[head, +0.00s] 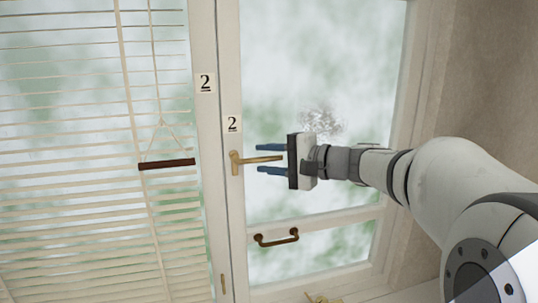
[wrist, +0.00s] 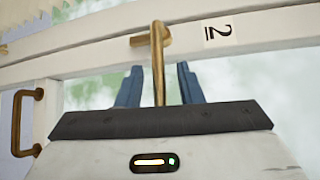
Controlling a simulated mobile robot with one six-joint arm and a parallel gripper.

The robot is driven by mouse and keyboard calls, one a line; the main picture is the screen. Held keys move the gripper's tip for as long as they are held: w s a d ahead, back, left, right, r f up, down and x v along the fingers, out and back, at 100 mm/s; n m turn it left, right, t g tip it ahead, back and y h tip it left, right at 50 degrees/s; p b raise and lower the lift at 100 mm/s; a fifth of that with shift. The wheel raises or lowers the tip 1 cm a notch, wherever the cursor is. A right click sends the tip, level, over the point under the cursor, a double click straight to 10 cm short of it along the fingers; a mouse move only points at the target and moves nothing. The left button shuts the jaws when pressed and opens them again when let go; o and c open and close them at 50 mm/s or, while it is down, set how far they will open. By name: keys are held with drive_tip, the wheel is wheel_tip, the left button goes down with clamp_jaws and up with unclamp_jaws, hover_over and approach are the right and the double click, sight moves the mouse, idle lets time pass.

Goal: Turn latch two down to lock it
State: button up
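Latch two is a brass lever handle (head: 250,159) on the white window frame, just below a "2" label (head: 232,124). Its lever lies about horizontal and points right from its pivot. My gripper (head: 271,159) comes from the right, with its two blue fingers open, one above and one below the lever's free end. In the wrist view the brass lever (wrist: 159,65) runs between the two fingers (wrist: 157,84), with a visible space on both sides. The lever's tip is hidden behind the gripper body.
A brass pull handle (head: 276,237) is fixed on the lower rail of the same window. Another "2" label (head: 205,83) is on the frame to the left. Blinds (head: 85,190) with a hanging dark wooden bar (head: 167,164) cover the left side. A stone wall (head: 490,80) stands at right.

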drive_tip(key=shift+w+a, duration=0.2)
drive_tip(key=shift+a, duration=0.1)
drive_tip(key=shift+c, duration=0.5)
clamp_jaws()
